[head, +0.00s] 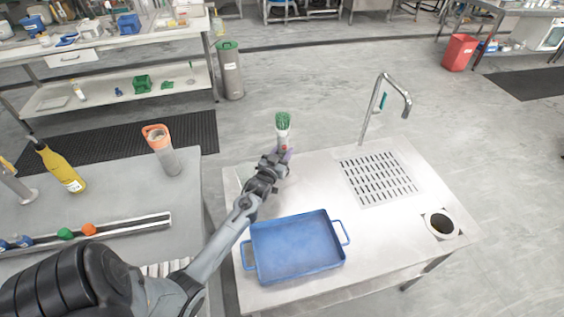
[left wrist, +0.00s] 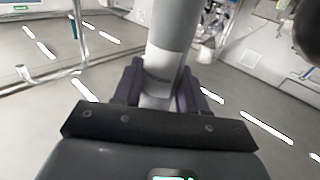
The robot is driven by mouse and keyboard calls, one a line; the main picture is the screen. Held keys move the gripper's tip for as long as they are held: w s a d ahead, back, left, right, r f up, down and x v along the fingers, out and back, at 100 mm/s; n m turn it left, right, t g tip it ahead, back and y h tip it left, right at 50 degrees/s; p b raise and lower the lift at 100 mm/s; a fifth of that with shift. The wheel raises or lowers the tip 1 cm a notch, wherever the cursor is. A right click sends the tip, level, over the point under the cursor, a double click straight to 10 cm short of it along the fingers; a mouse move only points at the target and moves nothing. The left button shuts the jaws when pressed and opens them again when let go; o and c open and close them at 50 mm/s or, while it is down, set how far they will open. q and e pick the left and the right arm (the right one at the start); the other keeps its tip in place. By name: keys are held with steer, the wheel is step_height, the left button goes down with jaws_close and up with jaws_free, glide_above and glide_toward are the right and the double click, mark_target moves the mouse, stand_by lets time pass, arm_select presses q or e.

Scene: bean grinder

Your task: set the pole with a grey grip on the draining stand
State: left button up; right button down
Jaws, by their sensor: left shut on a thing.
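My left gripper (head: 277,157) is shut on an upright, light grey pole-like thing with a green, mesh-like head (head: 283,124), held above the back left part of the metal table. In the left wrist view its grey shaft (left wrist: 172,35) stands between the two dark fingers (left wrist: 158,88). The fingers hide part of the shaft, so I cannot tell its full length. A slotted draining panel (head: 378,178) is set in the table to the right, apart from the held thing. My right gripper is not in view.
A blue tray (head: 297,248) with handles lies near the table's front. A curved tap (head: 385,100) rises behind the slotted panel. A round dark hole with a white rim (head: 441,224) is at the right.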

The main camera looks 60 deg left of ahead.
arm_select(q)
steer(key=shift+w+a+f, duration=0.15)
steer(key=shift+a+f, duration=0.05)
steer(key=shift+a, duration=0.15)
steer(key=shift+f+b, duration=0.6)
steer(key=shift+f, duration=1.35)
steer(key=shift+f, duration=0.1)
steer(key=o, duration=1.1)
steer(key=shift+f, duration=0.1)
steer(key=shift+o, duration=0.2)
